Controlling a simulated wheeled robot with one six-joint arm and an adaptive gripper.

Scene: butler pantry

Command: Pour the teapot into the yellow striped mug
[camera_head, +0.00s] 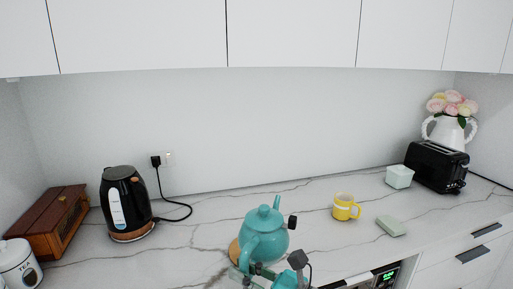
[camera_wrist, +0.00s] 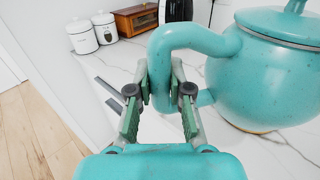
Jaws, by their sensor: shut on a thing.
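The teal teapot (camera_head: 265,230) is at the front middle of the counter in the head view, its lid knob up and its body close to upright. In the wrist view the teapot (camera_wrist: 275,75) fills the right side, with its curved handle (camera_wrist: 188,37) passing between my fingers. My gripper (camera_wrist: 160,92) is shut on the handle. In the head view my gripper (camera_head: 270,272) is at the bottom edge, partly hidden by the teapot. I cannot tell whether the teapot touches the surface below. The yellow striped mug (camera_head: 345,208) stands upright to the right, apart from the teapot.
A black kettle (camera_head: 125,205) and a wooden box (camera_head: 52,222) stand at the left. A green block (camera_head: 391,226), a pale square container (camera_head: 399,177) and a black toaster (camera_head: 437,167) are right of the mug. The counter between teapot and mug is clear.

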